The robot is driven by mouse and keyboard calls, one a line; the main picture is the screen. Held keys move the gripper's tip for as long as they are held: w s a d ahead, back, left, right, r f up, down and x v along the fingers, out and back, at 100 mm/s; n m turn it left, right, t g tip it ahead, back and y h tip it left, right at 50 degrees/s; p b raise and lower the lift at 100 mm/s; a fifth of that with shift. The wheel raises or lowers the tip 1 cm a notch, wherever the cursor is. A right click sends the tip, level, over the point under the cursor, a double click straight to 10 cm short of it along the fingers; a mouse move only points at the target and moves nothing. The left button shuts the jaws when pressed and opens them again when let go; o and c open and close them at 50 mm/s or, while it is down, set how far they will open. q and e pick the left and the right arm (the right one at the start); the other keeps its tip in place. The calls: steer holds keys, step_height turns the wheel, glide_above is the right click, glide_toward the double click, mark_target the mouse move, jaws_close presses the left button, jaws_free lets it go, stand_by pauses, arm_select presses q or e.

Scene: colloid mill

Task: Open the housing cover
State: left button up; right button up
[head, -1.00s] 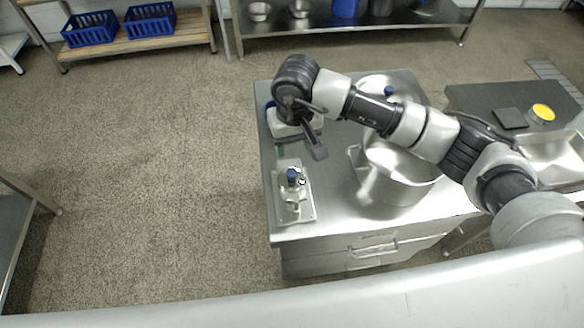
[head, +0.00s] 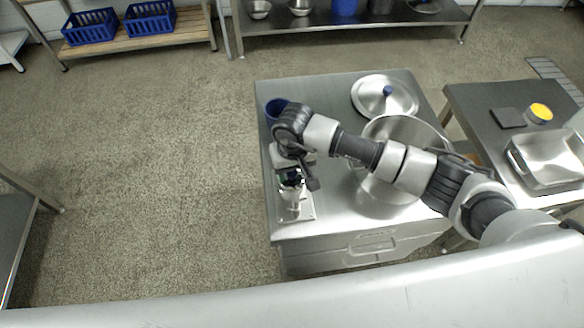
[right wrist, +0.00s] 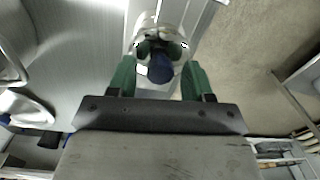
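The colloid mill stands at the left side of the steel table. Its metal base plate (head: 304,213) and pale body show in the head view, partly hidden by my right arm. A dark blue knob (head: 292,177) tops the small metal housing (head: 291,196) at the mill's front. My right gripper (right wrist: 161,78) is open, its two green fingers spread to either side of the blue knob (right wrist: 160,68) in the right wrist view. I cannot tell whether they touch it. I cannot make out the cover's edge. My left gripper is not in view.
A blue cup-like part (head: 272,108) is behind the mill. A large steel pot (head: 398,190) stands to the right, partly under my arm, and a lid (head: 370,92) lies behind it. A side table holds a steel tray (head: 553,172) and a yellow-topped item (head: 541,112).

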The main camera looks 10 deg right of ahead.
jaws_close()
steer(key=w+g+b, duration=0.1)
steer(key=g+b, duration=0.1)
steer(key=b, duration=0.2)
steer(key=w+r+g+b, duration=0.1)
steer(key=g+b, duration=0.1)
steer(key=b, duration=0.2)
steer(key=w+g+b, duration=0.1)
steer(key=g+b, duration=0.1)
steer(key=b, duration=0.2)
steer(key=shift+w+r, duration=0.15)
steer(key=shift+r, duration=0.15)
steer(key=shift+w+r+g+b, duration=0.3)
steer(key=shift+g+b, duration=0.2)
steer(key=shift+b, duration=0.55)
steer(key=shift+r, duration=0.1)
steer(key=shift+o, duration=0.8)
jaws_free()
steer(key=shift+r, duration=0.1)
